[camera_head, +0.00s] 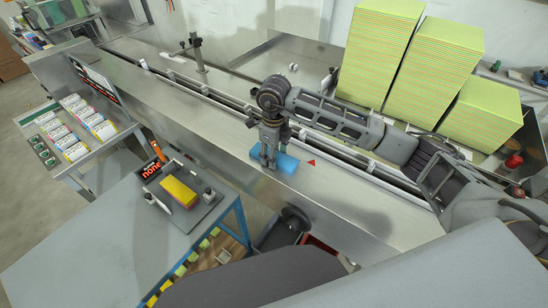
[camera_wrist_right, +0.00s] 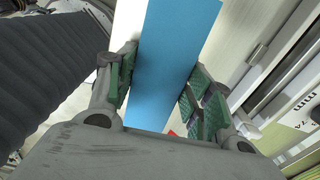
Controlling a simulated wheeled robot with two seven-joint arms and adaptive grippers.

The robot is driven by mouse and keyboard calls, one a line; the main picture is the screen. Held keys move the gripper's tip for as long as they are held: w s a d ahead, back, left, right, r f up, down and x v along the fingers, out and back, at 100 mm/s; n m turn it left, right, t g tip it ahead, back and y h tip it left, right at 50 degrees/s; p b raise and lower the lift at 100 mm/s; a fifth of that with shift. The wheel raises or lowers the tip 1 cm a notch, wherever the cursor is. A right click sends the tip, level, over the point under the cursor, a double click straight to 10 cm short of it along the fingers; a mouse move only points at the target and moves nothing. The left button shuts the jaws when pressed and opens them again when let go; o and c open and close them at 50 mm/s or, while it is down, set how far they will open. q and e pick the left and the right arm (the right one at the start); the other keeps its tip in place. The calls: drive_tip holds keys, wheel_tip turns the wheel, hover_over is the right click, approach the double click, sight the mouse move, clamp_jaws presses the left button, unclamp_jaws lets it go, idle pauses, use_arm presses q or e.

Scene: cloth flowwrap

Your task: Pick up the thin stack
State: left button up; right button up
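A flat, thin blue stack (camera_head: 287,165) lies on the steel conveyor bed in the head view. It also shows in the right wrist view (camera_wrist_right: 170,60) as a long blue strip running between the fingers. My right gripper (camera_head: 269,160) points down over the left part of the stack. In the right wrist view the green-padded fingers (camera_wrist_right: 158,92) stand apart, one close along each side edge of the stack. I cannot tell whether the pads touch it. My left gripper is not in view.
A red triangle marker (camera_head: 311,162) lies just right of the stack. Tall yellow-green stacks (camera_head: 385,50) stand behind the conveyor. A grey table (camera_head: 95,240) with a yellow block (camera_head: 178,192) is at front left, and a cart (camera_head: 75,135) with packets stands farther left. The bed left of the gripper is clear.

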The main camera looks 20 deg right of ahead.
drive_tip(key=shift+c, duration=0.9)
wheel_tip(320, 180, up, 9)
drive_tip(key=shift+f+b, duration=0.15)
drive_tip(key=shift+b, duration=0.55)
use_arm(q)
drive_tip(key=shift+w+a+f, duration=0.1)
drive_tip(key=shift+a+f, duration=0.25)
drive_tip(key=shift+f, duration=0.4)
use_arm(e)
drive_tip(key=shift+r, duration=0.65)
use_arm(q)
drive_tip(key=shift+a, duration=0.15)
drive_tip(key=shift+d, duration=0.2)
